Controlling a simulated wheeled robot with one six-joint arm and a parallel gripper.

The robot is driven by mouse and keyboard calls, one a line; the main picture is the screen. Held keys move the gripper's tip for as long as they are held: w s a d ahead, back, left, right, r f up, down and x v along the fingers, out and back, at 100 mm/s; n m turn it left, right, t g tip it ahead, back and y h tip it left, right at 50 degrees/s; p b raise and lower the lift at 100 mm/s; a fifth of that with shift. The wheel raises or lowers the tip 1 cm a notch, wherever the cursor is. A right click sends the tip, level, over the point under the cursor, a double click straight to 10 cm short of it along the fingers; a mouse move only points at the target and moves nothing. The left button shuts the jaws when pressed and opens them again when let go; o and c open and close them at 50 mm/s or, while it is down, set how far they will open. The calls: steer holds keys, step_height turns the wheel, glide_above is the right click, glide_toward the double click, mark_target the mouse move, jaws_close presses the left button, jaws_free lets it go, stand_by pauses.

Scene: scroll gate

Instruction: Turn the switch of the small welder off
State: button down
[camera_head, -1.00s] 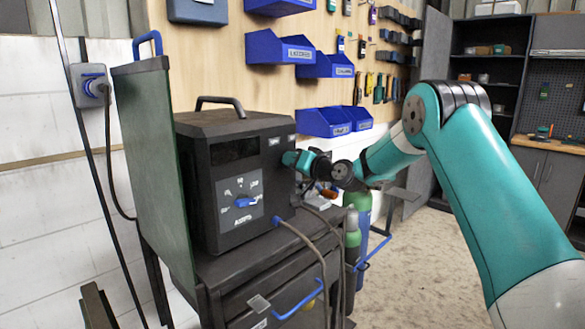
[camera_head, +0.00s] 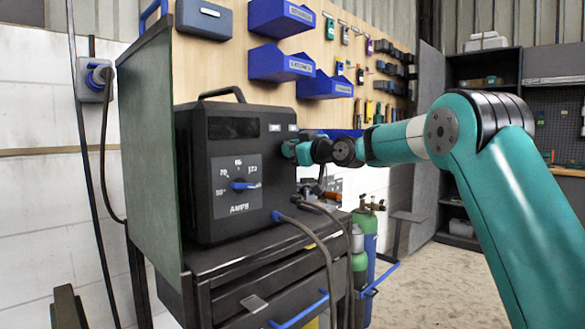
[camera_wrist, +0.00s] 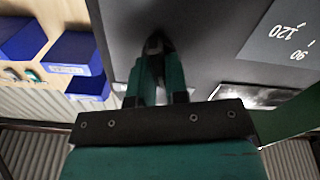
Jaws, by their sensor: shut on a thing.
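The small welder (camera_head: 225,135) is a black box with a top handle, standing on a dark cart. Its front has a blue AMPS knob (camera_head: 243,185) and two small pale labels at the upper right. My gripper (camera_head: 288,149) is at the upper right of that front, below the labels. In the wrist view my gripper's fingers (camera_wrist: 157,55) are closed together on a small dark piece, the switch (camera_wrist: 155,42), against the black face. The fingers hide most of it, so I cannot tell its setting. The dial numbers show at the right of the wrist view.
A green panel (camera_head: 150,150) stands left of the welder. Blue bins (camera_head: 280,64) hang on the pegboard behind. Cables run from the welder front down past the cart (camera_head: 270,275). Gas cylinders (camera_head: 362,240) stand right of the cart. The floor at right is clear.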

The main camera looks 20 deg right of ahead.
steer(key=shift+a+f+n+b, duration=0.1)
steer(key=shift+n+b, duration=2.1)
steer(key=shift+n, duration=0.1)
steer(key=c, duration=1.1)
jaws_free()
steer(key=b+v, duration=0.3)
steer(key=v, duration=1.4)
steer(key=shift+s, duration=0.2)
